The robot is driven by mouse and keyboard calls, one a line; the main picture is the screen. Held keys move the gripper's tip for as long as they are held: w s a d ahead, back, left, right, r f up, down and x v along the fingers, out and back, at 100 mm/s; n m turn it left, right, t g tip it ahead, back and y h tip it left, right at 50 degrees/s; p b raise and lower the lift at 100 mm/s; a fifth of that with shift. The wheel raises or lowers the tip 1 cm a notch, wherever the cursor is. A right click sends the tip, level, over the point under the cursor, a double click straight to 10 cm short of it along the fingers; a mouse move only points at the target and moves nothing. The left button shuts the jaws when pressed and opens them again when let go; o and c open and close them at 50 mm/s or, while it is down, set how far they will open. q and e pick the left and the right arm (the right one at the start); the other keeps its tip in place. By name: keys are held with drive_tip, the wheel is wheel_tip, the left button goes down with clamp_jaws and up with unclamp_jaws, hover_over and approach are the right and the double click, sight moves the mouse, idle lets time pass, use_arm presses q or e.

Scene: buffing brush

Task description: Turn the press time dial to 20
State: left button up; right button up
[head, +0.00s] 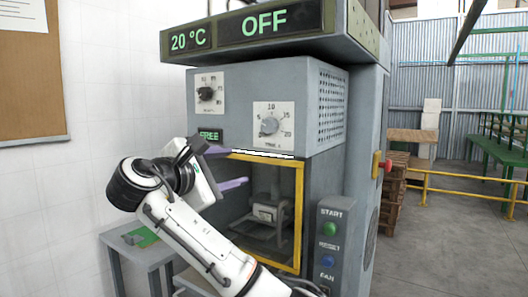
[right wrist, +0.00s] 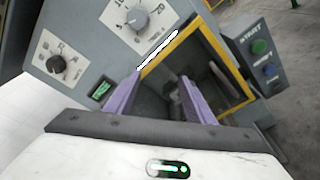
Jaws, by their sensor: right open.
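A grey dial (head: 270,126) sits on a white plate on the press front, with the marks 10, 15 and 20 readable around it and a small blurred label that looks like "TIME". It also shows at the top of the right wrist view (right wrist: 137,18). Its exact pointer direction is too small to tell. My right gripper (head: 240,166) is open and empty, with purple fingers, below and left of this dial and apart from it. In the right wrist view its fingers (right wrist: 161,80) point toward the yellow-framed window. My left gripper is not in view.
A second, black dial (head: 206,94) is up and left, above a green "FREE" display (head: 210,135). A yellow-framed window (head: 298,215) lies below the dials. A button panel (head: 329,245) is at lower right. The top display (head: 265,22) reads OFF.

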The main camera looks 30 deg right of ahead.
drive_tip(key=g+h, duration=0.1)
drive_tip(key=h, duration=0.1)
approach(267, 127)
drive_tip(key=a, duration=0.1)
drive_tip(key=shift+m, duration=0.3)
drive_tip(key=p+x, duration=0.2)
drive_tip(key=x, duration=0.8)
drive_tip(key=shift+s, duration=0.15)
drive_tip(key=c, duration=1.1)
